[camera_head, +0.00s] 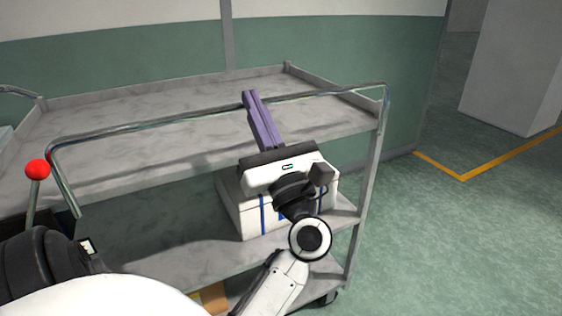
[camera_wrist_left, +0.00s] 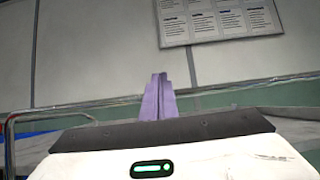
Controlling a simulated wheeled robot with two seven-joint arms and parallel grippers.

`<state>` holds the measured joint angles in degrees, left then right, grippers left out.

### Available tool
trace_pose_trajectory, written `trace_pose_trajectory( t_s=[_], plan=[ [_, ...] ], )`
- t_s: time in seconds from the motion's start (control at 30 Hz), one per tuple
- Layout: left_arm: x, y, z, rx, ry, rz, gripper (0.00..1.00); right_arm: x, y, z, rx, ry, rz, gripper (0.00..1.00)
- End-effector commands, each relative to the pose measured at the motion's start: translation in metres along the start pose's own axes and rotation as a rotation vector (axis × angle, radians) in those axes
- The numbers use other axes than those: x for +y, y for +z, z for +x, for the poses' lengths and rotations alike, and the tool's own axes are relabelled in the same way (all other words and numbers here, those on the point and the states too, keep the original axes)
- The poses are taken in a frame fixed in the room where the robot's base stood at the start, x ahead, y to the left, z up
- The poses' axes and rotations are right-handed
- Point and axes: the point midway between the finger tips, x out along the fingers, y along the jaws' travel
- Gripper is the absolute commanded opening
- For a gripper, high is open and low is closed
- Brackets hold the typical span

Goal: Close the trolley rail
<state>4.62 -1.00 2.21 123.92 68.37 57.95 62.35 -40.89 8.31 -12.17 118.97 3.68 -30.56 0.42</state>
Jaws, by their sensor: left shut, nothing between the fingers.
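The trolley (camera_head: 60,250) stands in front of me with a grey top shelf and lower shelves. Its metal rail (camera_head: 160,122) runs above the near edge of the top shelf and bends down at both ends. The rail also shows in the left wrist view (camera_wrist_left: 60,110). My left gripper (camera_head: 250,96) has its purple fingers pressed together and empty, pointing up and away. The fingers cross the rail's line near its middle; I cannot tell whether they touch it. In the left wrist view, the gripper (camera_wrist_left: 158,78) hides part of the rail. My right gripper is not in view.
A white box (camera_head: 240,212) with blue stripes sits on the shelf below, partly hidden by my left wrist. A red-knobbed lever (camera_head: 37,170) stands at the left. A green and white wall is behind. The floor at the right is open.

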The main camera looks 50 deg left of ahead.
Motion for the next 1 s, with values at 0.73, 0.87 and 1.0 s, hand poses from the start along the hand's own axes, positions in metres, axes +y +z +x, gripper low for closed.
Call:
trace_pose_trajectory(
  t_s=[0.73,0.87,1.0],
  plan=[
    [0.000,0.080,0.054,0.001,0.001,-0.002,0.00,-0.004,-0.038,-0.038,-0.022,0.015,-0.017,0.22],
    [0.000,0.084,0.057,0.000,0.000,0.000,0.00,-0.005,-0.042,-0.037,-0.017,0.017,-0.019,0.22],
    [0.000,0.083,0.056,0.000,0.000,0.000,0.00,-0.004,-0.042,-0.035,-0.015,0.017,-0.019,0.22]
  ],
)
